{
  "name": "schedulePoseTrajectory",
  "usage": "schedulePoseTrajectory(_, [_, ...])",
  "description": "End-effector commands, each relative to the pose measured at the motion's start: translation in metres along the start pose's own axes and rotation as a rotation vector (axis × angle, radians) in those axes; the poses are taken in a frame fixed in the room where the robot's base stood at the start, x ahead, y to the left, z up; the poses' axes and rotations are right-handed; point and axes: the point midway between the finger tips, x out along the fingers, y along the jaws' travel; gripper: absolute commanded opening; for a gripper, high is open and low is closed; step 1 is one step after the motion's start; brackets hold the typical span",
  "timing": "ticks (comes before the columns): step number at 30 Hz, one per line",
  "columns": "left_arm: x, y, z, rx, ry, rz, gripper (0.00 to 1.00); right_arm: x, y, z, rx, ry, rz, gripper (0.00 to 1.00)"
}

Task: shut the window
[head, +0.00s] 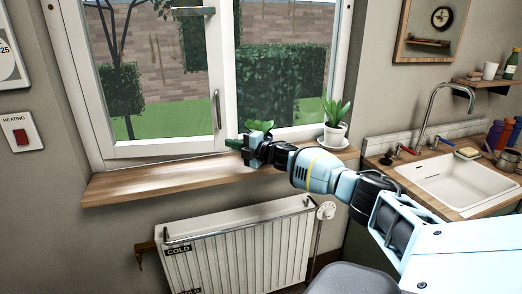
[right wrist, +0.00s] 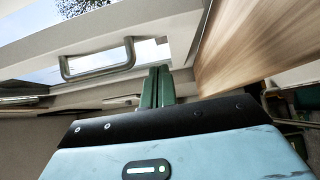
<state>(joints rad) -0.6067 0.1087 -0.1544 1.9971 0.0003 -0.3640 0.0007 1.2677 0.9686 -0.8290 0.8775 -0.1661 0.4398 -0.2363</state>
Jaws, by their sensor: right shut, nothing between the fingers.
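The white-framed window (head: 225,75) fills the upper middle of the head view. Its left sash (head: 160,149) carries an upright grey handle (head: 217,110) on its right side. The sash's lower edge looks slightly out of line with the frame; I cannot tell how wide any gap is. The handle also shows as a grey loop in the right wrist view (right wrist: 97,62). My right gripper (head: 236,143) is shut and empty, just below and right of the handle, close to the sash's lower right corner. Its green fingertips (right wrist: 156,86) are together. My left gripper is not in view.
A wooden sill (head: 150,180) runs under the window, with a white-potted plant (head: 335,130) and another plant (head: 262,127) behind my right wrist. A radiator (head: 235,250) stands below. A sink (head: 455,180) is at right.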

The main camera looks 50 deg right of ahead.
Motion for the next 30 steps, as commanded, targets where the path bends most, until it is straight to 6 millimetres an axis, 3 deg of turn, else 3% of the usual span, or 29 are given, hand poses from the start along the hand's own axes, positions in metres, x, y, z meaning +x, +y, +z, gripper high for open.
schedulePoseTrajectory(6, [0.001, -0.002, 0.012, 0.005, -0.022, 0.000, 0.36, -0.045, -0.004, 0.019, -0.002, -0.002, -0.006, 0.00])
schedulePoseTrajectory(13, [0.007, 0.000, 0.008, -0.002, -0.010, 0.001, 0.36, -0.077, -0.003, 0.033, -0.001, 0.000, -0.005, 0.00])
schedulePoseTrajectory(19, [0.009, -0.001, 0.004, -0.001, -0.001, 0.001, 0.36, -0.090, -0.001, 0.038, 0.000, 0.001, -0.001, 0.00])
schedulePoseTrajectory(30, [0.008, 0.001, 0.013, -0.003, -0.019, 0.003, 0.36, -0.092, 0.006, 0.036, -0.001, -0.014, 0.038, 0.00])
